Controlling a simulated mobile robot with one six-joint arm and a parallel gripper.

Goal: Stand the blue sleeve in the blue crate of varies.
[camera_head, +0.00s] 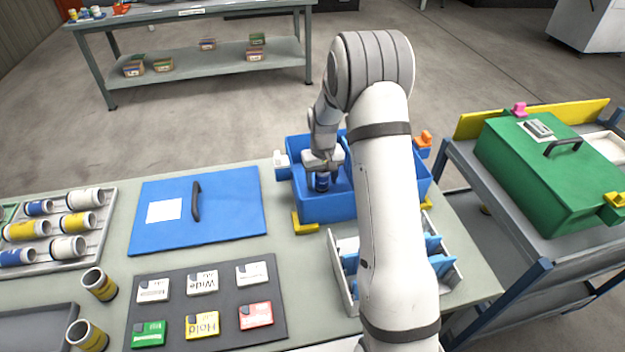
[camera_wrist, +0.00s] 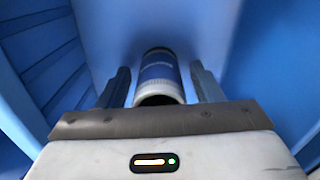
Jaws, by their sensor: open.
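The blue crate (camera_head: 322,208) stands open on the table, and its blue walls fill much of the wrist view (camera_wrist: 235,50). The blue sleeve (camera_head: 322,183), blue with white ends, is inside the crate and looks upright. In the wrist view the sleeve (camera_wrist: 158,75) shows its open white end towards me. My gripper (camera_head: 322,174) points down into the crate. Its open fingers (camera_wrist: 160,88) are on either side of the sleeve, with a narrow gap at each side. The sleeve's foot is hidden in the head view.
A blue lid (camera_head: 230,220) with a black handle lies left of the crate. A rack (camera_head: 100,225) of lying sleeves is at the far left. Two yellow-banded sleeves (camera_head: 100,284) stand near a board of labelled tiles (camera_head: 210,305). A cart with a green case (camera_head: 535,165) stands right.

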